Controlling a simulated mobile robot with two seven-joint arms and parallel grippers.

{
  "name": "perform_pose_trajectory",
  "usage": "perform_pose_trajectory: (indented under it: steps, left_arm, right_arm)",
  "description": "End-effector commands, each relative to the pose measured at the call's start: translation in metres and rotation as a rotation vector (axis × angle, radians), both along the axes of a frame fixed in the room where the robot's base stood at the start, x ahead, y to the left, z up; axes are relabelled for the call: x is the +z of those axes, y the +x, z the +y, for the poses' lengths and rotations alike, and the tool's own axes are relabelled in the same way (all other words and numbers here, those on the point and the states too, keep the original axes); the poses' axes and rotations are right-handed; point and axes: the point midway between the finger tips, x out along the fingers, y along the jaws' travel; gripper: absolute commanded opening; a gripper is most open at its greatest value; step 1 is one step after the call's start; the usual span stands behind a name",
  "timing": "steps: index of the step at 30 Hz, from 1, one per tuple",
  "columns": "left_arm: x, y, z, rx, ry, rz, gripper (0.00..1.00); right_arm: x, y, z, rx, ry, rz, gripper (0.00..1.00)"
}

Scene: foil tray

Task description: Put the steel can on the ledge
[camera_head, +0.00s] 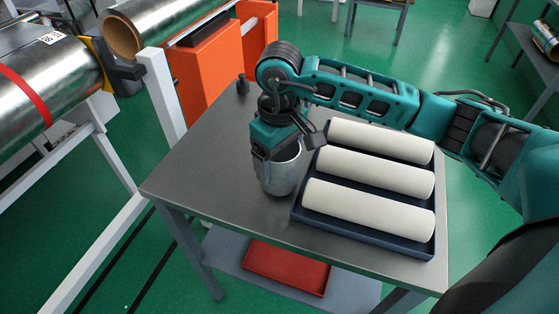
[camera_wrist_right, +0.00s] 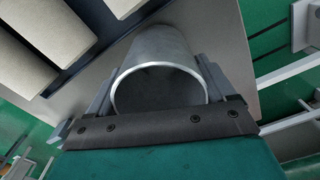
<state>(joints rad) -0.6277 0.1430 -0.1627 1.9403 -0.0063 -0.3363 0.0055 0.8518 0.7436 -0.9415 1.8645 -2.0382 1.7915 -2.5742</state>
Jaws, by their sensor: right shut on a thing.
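The steel can (camera_head: 284,178) is a grey, open-topped metal cylinder at the middle of the grey table (camera_head: 215,185), left of the dark blue tray. It looks upright; I cannot tell whether its base touches the tabletop. My right gripper (camera_head: 275,153) comes down from above and is shut on the can's upper part. In the right wrist view, the can (camera_wrist_right: 158,48) shows its round rim between the two fingers of my right gripper (camera_wrist_right: 158,88). My left gripper is not in view. I cannot tell which surface is the ledge.
A dark blue tray (camera_head: 297,213) holds three white rolls (camera_head: 368,208) beside the can. Left of the table stand an orange cabinet (camera_head: 203,82), white frame posts (camera_head: 160,95) and large metal rolls (camera_head: 30,80). A red tray (camera_head: 287,267) lies on the lower shelf. The table's front left is clear.

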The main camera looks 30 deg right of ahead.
Motion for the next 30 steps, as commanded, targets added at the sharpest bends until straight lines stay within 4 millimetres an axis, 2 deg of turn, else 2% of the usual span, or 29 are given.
perform_pose_trajectory:
  steps: [3,14,15,20,30]
  left_arm:
    - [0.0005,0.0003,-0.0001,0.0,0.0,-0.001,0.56]
    - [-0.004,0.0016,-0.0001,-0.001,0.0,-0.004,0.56]
    - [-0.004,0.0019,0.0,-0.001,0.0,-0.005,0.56]
    - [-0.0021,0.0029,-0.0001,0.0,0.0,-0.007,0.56]
    - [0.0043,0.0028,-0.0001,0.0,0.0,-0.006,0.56]
  right_arm:
    - [-0.0126,-0.0002,0.0002,0.001,0.0,0.0,0.48]
    - [-0.0168,0.0002,-0.0001,0.001,0.0,-0.002,0.48]
    - [-0.0169,0.0,-0.0001,0.001,-0.001,-0.001,0.84]
    - [-0.0157,-0.0001,-0.0001,0.001,0.0,0.0,0.99]
    - [-0.0104,-0.0001,-0.0001,0.0,0.0,0.0,1.0]
